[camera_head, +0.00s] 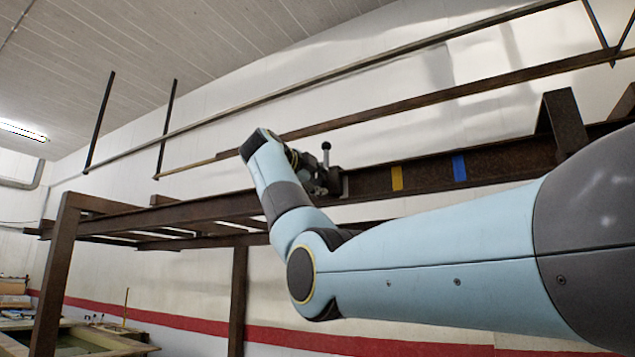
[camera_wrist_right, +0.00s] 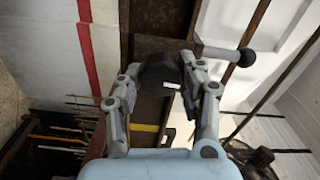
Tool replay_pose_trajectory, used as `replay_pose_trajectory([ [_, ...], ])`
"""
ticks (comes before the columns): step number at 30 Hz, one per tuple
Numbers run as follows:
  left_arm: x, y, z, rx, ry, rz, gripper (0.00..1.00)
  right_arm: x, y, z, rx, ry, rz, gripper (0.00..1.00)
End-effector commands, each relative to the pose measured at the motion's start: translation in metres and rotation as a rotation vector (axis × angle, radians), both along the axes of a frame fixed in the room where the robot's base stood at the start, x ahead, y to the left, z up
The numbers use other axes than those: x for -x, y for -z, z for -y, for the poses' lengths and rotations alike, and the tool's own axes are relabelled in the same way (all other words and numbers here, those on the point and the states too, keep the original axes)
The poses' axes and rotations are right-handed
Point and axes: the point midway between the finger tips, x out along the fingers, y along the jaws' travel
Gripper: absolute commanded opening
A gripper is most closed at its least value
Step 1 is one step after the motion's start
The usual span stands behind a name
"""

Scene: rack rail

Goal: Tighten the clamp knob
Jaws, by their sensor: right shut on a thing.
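The clamp (camera_head: 334,184) sits on the dark rusty rail (camera_head: 430,178). Its lever with a black ball end (camera_head: 326,146) stands up in the head view. In the right wrist view this lever reaches right to its ball end (camera_wrist_right: 246,58). My right gripper (camera_head: 312,172) is at the clamp, partly hidden behind my own wrist. In the right wrist view my right gripper (camera_wrist_right: 163,70) has its fingers on both sides of a dark rounded knob (camera_wrist_right: 158,72) and is shut on it. The fingers partly cover the knob. My left gripper is not in view.
Yellow tape (camera_head: 397,178) and blue tape (camera_head: 459,168) mark the rail right of the clamp. A long thin bar (camera_head: 420,103) runs above the rail. A brown upright bracket (camera_head: 563,120) stands on the rail at the right. A post (camera_head: 55,270) supports the frame at left.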

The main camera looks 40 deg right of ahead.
Motion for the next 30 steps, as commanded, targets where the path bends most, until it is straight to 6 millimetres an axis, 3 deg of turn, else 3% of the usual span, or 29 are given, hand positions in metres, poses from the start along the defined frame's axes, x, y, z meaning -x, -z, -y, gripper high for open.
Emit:
replay_pose_trajectory([
  [30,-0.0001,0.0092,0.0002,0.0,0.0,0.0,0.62,-0.0016,0.0061,-0.0005,-0.267,0.002,0.91,0.06],
])
